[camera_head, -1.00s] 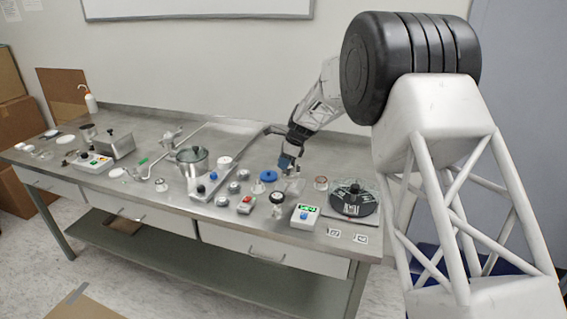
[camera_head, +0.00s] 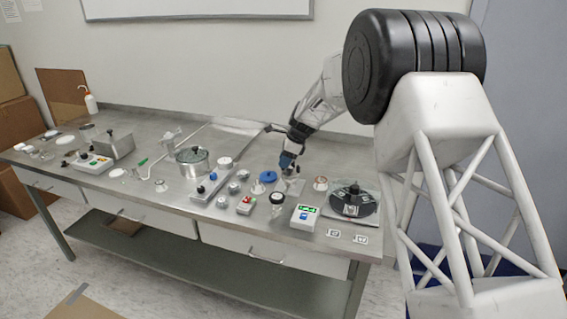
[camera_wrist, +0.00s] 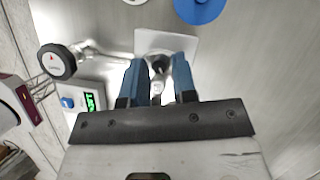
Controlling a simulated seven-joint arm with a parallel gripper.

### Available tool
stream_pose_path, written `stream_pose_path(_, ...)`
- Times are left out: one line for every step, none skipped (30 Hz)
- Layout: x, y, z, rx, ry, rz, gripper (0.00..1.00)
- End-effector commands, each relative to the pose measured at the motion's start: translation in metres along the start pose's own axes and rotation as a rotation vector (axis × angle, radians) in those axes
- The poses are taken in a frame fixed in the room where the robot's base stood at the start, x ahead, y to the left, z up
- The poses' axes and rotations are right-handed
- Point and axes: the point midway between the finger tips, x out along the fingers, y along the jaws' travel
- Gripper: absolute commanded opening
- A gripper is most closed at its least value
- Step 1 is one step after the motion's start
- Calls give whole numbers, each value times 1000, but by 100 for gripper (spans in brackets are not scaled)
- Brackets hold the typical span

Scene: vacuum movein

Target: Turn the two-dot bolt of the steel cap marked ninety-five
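My gripper (camera_head: 287,165) points down over the right half of the steel bench. In the wrist view its two blue fingers (camera_wrist: 159,72) stand apart, on either side of a small dark and metallic part (camera_wrist: 158,67) on a pale square plate (camera_wrist: 150,40). I cannot tell whether the fingers touch that part. Small grey caps, one nearer the front (camera_head: 222,201), one in the middle (camera_head: 234,188) and one farther back (camera_head: 243,175), stand left of my gripper. No ninety-five mark or two-dot bolt can be read on anything.
A black-rimmed round gauge (camera_wrist: 57,62) joins the plate by a metal pipe. A box with a green display (camera_head: 304,216) stands in front, a blue disc (camera_head: 268,177) left of my gripper, and a dark round disc (camera_head: 353,203) to the right. Several small items crowd the bench middle.

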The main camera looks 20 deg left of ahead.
Motion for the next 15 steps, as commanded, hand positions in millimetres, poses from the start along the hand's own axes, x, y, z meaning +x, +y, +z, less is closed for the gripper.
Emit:
stream_pose_path(-6,0,0,0,0,-2,26)
stream_pose_path(-9,0,0,0,0,-2,26)
stream_pose_path(-14,0,0,0,0,-2,26)
stream_pose_path(-17,0,0,0,0,-3,26)
stream_pose_path(-21,0,-1,1,0,-2,26)
stream_pose_path(-26,0,0,1,0,-2,26)
stream_pose_path(-31,0,0,0,0,-2,26)
stream_pose_path(-35,0,0,0,0,-2,26)
stream_pose_path(-40,0,0,0,0,-3,26)
stream_pose_path(-44,0,0,0,0,-4,26)
stream_pose_path(-48,0,0,0,0,-4,26)
stream_pose_path(-52,0,0,0,-1,-3,26)
stream_pose_path(-55,0,0,0,-1,-3,26)
stream_pose_path(-57,0,1,0,-1,-2,26)
stream_pose_path(-60,0,1,0,-1,-2,26)
